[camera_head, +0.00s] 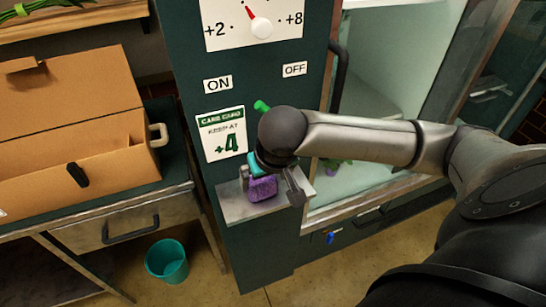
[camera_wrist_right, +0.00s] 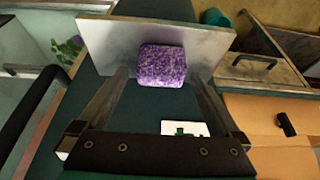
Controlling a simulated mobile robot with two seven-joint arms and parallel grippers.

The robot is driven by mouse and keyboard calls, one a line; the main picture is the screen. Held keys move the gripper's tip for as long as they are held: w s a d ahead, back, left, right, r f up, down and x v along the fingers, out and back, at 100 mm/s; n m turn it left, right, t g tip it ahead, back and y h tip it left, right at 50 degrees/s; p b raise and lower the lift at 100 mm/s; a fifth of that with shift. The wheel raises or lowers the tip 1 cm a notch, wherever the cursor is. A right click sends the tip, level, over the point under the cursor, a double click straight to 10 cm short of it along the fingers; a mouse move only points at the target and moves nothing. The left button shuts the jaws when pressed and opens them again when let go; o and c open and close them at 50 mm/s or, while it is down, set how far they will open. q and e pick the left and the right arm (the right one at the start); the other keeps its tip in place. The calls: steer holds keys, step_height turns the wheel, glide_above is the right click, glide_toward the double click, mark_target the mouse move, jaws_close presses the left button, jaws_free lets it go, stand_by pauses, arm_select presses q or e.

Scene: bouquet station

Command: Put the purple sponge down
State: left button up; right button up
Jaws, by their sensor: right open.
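The purple sponge (camera_head: 263,189) sits on a small metal shelf (camera_head: 234,207) on the front of the dark green cabinet. A teal patch shows just above it in the head view; I cannot tell what it belongs to. In the right wrist view the speckled sponge (camera_wrist_right: 162,66) lies against the pale shelf plate (camera_wrist_right: 108,36). My right gripper (camera_head: 269,187) is open, with its fingers apart on either side of the sponge. In the right wrist view the fingertips (camera_wrist_right: 161,80) show gaps to the sponge on both sides. My left gripper is not in view.
An open cardboard box (camera_head: 75,165) stands on the left counter. A teal bucket (camera_head: 167,260) is on the floor below. A care card (camera_head: 222,134) and a dial (camera_head: 261,27) are on the cabinet. A dark handle (camera_head: 339,75) and a glass-fronted case are at right.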

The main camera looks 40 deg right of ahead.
steer(key=d+p+v, duration=0.1)
steer(key=p+v, duration=0.2)
steer(key=v, duration=0.8)
steer(key=shift+a, duration=0.5)
steer(key=shift+s+f, duration=0.15)
